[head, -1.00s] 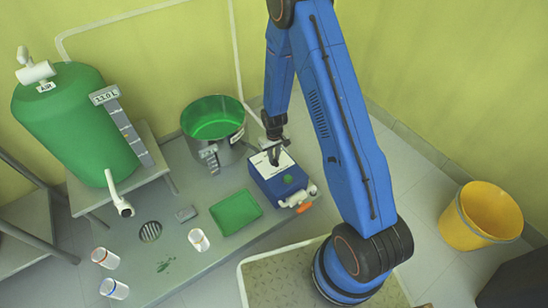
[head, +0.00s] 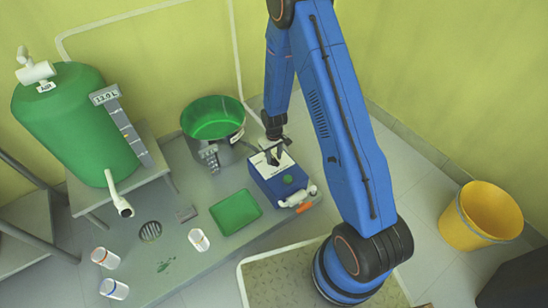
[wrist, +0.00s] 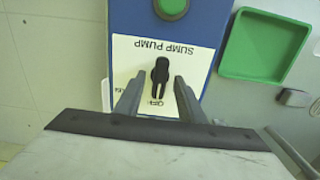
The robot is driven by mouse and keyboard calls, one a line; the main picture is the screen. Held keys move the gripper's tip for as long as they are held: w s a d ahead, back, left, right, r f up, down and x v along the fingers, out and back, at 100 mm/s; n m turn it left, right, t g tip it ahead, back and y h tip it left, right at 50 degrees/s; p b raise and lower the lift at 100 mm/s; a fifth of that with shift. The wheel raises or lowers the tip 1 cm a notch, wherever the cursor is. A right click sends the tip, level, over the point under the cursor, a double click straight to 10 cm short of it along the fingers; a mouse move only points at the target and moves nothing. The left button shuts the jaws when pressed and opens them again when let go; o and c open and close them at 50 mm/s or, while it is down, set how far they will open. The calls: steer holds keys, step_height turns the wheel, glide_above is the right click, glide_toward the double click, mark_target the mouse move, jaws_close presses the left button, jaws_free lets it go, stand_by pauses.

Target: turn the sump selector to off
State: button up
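The sump pump box is blue (head: 283,185) with a white top label (wrist: 205,80) reading "SUMP PUMP", upside down in the wrist view. The selector is a small black knob (wrist: 160,72) on that label, lying roughly along the picture's vertical. An upside-down "OFF" mark (wrist: 157,103) shows just below it. My gripper (wrist: 160,80) is open, with one finger on each side of the knob and gaps visible between. In the head view my gripper (head: 272,155) is over the label and hides the knob.
A green button (wrist: 171,7) is on the box, and a fitting with an orange handle (head: 305,205) is at its side. A green tray (head: 236,212) lies in front. A yellow bucket (head: 480,215) is far right.

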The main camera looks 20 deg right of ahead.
steer(key=shift+r, duration=0.1)
step_height(320, 180, up, 17)
stand_by(0.8)
steer(key=shift+r, duration=0.1)
step_height(320, 180, up, 13)
steer(key=t, duration=0.1)
glide_above(274, 159)
steer(key=s+d, duration=0.2)
steer(key=s, duration=0.3)
steer(key=s+d+r+m+t, duration=0.1)
steer(key=s+d+r+m, duration=0.1)
steer(key=s+r, duration=0.75)
steer(key=s+d+r+t, duration=0.1)
steer(key=s+r, duration=0.4)
steer(key=s, duration=0.5)
steer(key=s+d+r+m+t, duration=0.1)
steer(key=s+d+r, duration=0.1)
steer(key=s+r, duration=0.4)
steer(key=shift+s+m+t, duration=0.3)
steer(key=shift+s+t, duration=0.1)
steer(key=shift+s, duration=1.5)
